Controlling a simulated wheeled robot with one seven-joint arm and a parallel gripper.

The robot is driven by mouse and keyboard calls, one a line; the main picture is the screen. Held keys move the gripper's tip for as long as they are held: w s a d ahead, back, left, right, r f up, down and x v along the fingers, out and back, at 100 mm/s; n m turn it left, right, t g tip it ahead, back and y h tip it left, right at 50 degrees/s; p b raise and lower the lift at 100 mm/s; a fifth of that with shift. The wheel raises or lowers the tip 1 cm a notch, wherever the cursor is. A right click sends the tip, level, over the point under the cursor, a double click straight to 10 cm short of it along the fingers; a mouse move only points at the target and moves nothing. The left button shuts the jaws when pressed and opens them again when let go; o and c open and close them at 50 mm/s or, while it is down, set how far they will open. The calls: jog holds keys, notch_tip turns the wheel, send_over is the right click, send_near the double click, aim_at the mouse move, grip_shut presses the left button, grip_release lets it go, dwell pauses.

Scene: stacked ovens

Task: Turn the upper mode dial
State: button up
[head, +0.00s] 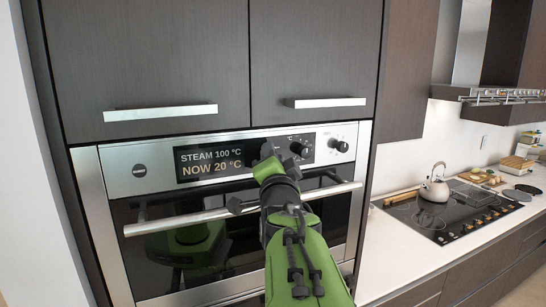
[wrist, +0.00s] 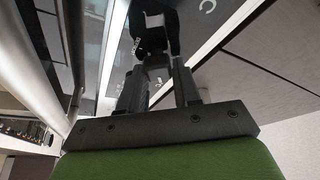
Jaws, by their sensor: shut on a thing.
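The upper oven's control panel (head: 125,176) has a lit display (head: 208,161) reading "STEAM 100 °C" and "NOW 20 °C". My gripper (head: 267,156) is at the panel just right of this display. It is shut on the dark mode dial (head: 266,148), which my gripper and arm mostly hide in the head view. In the wrist view, my gripper's two fingers (wrist: 158,72) reach up to the dark dial (wrist: 152,38), one on each side of it. The dial's pointer angle cannot be made out.
The oven door handle (head: 185,222) runs below, behind my arm. Cabinet handles (head: 160,112) stick out above. A counter with a kettle (head: 435,188) is at right.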

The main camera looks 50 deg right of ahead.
jog(key=shift+m+g, duration=0.3)
jog(key=shift+m, duration=0.4)
jog(key=shift+f, duration=0.1)
jog(key=o, duration=1)
jog(key=shift+c, duration=0.2)
jog(key=b+v, duration=0.4)
jog(key=v, duration=1.1)
jog(key=shift+s+a+b, duration=0.25)
jog(key=shift+a+b, duration=0.05)
